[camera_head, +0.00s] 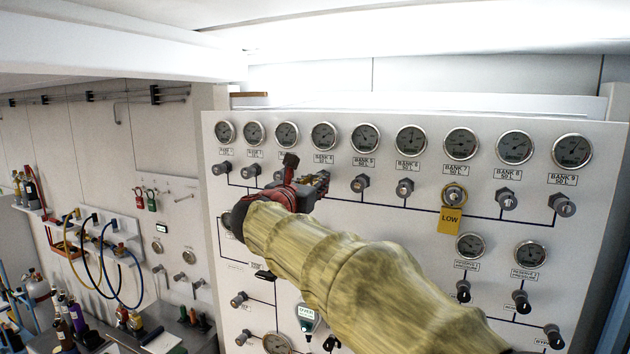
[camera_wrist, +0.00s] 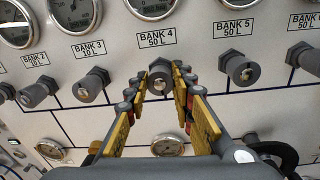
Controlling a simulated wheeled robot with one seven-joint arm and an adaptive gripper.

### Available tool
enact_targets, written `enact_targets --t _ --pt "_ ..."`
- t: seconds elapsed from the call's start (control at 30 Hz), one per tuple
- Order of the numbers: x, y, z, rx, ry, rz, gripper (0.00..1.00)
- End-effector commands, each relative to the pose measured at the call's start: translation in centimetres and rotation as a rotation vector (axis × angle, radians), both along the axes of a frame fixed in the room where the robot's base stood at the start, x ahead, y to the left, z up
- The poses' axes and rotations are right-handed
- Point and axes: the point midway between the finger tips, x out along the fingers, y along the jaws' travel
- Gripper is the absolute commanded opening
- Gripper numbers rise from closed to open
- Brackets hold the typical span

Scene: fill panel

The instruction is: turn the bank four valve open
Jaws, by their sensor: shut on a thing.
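The bank four valve (camera_wrist: 160,76) is a grey knob below the BANK 4 50 L label (camera_wrist: 157,39) in the wrist view. My gripper (camera_wrist: 159,82) has its yellow-padded fingers on the left and right of this knob and is shut on it. In the head view my gripper (camera_head: 318,181) is at the panel below the bank four gauge (camera_head: 323,136). The gripper hides most or all of the bank four valve there. The knob's exact turn angle is hard to tell.
The bank 3 valve (camera_wrist: 86,86) and bank 5 valve (camera_wrist: 241,70) stand close on either side. A yellow LOW tag (camera_head: 450,220) hangs from the bank 7 valve (camera_head: 454,194). Reserve gauges (camera_head: 470,246) sit lower right. Hoses (camera_head: 92,262) hang on the left wall.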

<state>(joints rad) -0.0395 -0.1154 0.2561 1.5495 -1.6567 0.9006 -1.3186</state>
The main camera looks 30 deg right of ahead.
Motion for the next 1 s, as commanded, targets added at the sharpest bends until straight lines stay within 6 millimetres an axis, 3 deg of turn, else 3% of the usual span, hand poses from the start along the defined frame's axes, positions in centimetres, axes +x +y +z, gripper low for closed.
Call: enact_targets --t 0.3,0.33,0.63,1.0 --pt "0.09 0.03 -0.38 0.001 0.006 0.001 0.00" --pt "0.09 0.03 -0.39 0.002 0.006 0.001 0.26" --pt "0.04 0.01 -0.19 0.001 0.002 0.000 0.43" --pt "-0.24 0.39 -0.09 0.001 0.001 0.001 0.43"
